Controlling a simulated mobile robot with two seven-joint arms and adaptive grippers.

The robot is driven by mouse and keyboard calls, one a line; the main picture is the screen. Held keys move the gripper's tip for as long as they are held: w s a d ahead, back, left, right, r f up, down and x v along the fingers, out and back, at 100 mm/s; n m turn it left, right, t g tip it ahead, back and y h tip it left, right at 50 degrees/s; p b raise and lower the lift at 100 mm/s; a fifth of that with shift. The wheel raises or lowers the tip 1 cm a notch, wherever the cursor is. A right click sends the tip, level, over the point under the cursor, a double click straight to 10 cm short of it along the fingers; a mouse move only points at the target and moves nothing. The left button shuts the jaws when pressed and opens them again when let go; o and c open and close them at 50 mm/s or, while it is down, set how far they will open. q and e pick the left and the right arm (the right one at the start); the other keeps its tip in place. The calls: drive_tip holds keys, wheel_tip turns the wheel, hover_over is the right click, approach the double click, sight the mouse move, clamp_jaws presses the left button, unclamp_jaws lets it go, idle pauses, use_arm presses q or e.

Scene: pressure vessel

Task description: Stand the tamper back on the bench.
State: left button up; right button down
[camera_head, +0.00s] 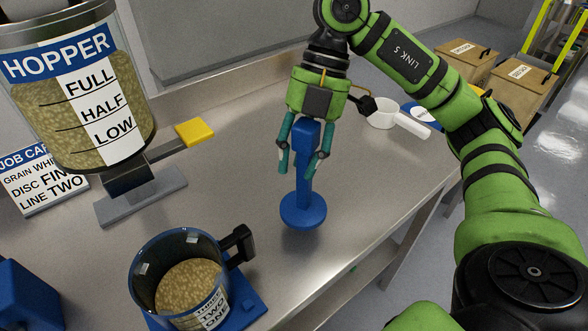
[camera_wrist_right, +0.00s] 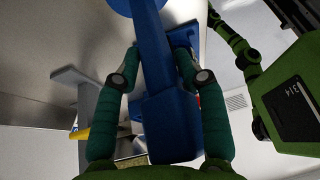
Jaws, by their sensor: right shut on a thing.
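The blue tamper (camera_head: 303,196) is upright, with its round foot down, near the front edge of the steel bench (camera_head: 225,180). My right gripper (camera_head: 302,170) comes from above and is shut on the tamper's handle, one finger on each side. In the right wrist view the tamper (camera_wrist_right: 155,65) runs between the fingers (camera_wrist_right: 158,62), its block-shaped top close to the palm and its disc at the upper edge. I cannot tell whether the foot touches the bench or hangs just above it. My left gripper is not in view.
A clear jug (camera_head: 170,255) of grain stands on a blue base (camera_head: 245,312) at the front. The hopper (camera_head: 85,125), with a yellow paddle (camera_head: 195,132), and a job card (camera_head: 42,180) are at left. A white scoop (camera_head: 380,115) lies behind the gripper. Bench left of the tamper is clear.

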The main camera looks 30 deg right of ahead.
drive_tip(key=f, duration=0.2)
drive_tip(key=w+f, duration=0.1)
drive_tip(key=f, duration=0.1)
drive_tip(key=shift+w+a+f, duration=0.1)
drive_tip(key=shift+f, duration=0.2)
drive_tip(key=shift+f, duration=0.15)
drive_tip(key=shift+f, duration=0.15)
drive_tip(key=c, duration=0.7)
unclamp_jaws()
